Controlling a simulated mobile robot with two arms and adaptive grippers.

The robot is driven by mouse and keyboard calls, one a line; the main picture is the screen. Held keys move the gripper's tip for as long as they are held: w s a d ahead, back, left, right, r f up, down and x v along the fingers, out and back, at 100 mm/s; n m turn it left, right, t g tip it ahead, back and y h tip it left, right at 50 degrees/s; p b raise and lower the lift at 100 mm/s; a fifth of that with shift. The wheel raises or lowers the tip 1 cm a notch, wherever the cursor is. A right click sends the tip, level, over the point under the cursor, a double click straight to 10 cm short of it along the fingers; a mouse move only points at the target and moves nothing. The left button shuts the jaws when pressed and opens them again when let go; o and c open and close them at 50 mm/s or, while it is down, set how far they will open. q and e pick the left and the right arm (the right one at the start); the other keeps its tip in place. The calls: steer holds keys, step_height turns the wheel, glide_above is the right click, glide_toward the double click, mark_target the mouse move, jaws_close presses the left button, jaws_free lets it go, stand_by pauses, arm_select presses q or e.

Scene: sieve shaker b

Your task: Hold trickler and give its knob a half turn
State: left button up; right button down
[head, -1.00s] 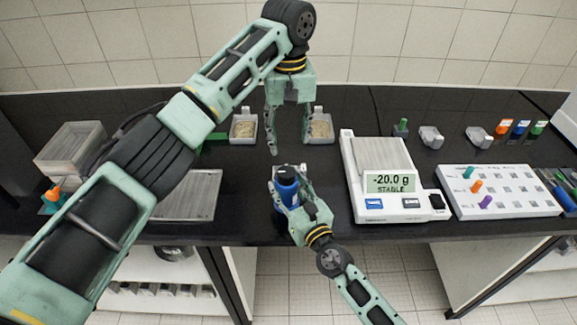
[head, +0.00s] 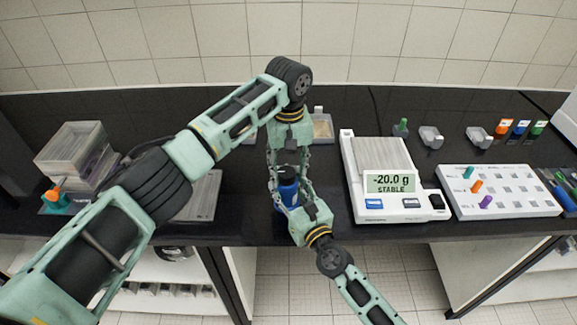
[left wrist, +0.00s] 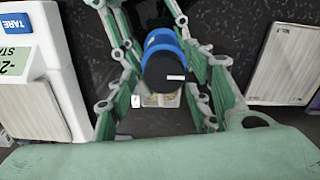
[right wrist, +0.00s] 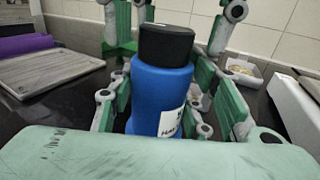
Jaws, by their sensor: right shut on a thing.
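The trickler is a blue bottle (head: 288,193) with a black knob (head: 287,172) on top and a white label. It stands upright at the front of the bench. My right gripper (head: 286,188) is shut around the blue body, as the right wrist view shows with the bottle (right wrist: 160,95) between its fingers. My left gripper (head: 288,162) points down over the trickler from above. Its fingers are open on both sides of the black knob (left wrist: 165,72) in the left wrist view, with gaps visible. In the right wrist view they flank the knob (right wrist: 166,42).
A balance (head: 405,207) reading -20.0 g stands to the right. A peg board (head: 500,205) lies beyond it. A small tray of grains (head: 322,126) is behind the trickler. A metal plate (head: 203,200) and stacked boxes (head: 75,150) are to the left.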

arm_select(q)
steer(key=c, duration=1)
steer(key=shift+o, duration=0.2)
steer(key=shift+d, duration=0.1)
